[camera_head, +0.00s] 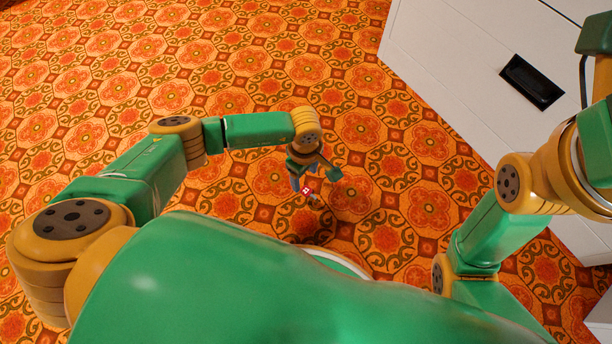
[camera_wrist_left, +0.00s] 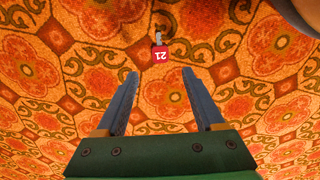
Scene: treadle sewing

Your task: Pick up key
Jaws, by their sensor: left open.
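The key (camera_head: 308,191) has a red tag and lies on the patterned floor, small in the head view. In the left wrist view, the red tag (camera_wrist_left: 160,53) reads "21" upside down, and a small grey metal part (camera_wrist_left: 158,38) shows at its far edge. My left gripper (camera_wrist_left: 160,72) is open and empty. Its two fingers point towards the key, and the tag shows between and just beyond the fingertips. In the head view my left gripper (camera_head: 301,184) is low over the floor beside the tag. My right gripper is not in view.
The orange patterned carpet (camera_head: 110,60) is clear around the key. A white cabinet (camera_head: 450,50) with a dark recessed handle (camera_head: 531,82) stands at the upper right. My right arm is at the right, near the cabinet.

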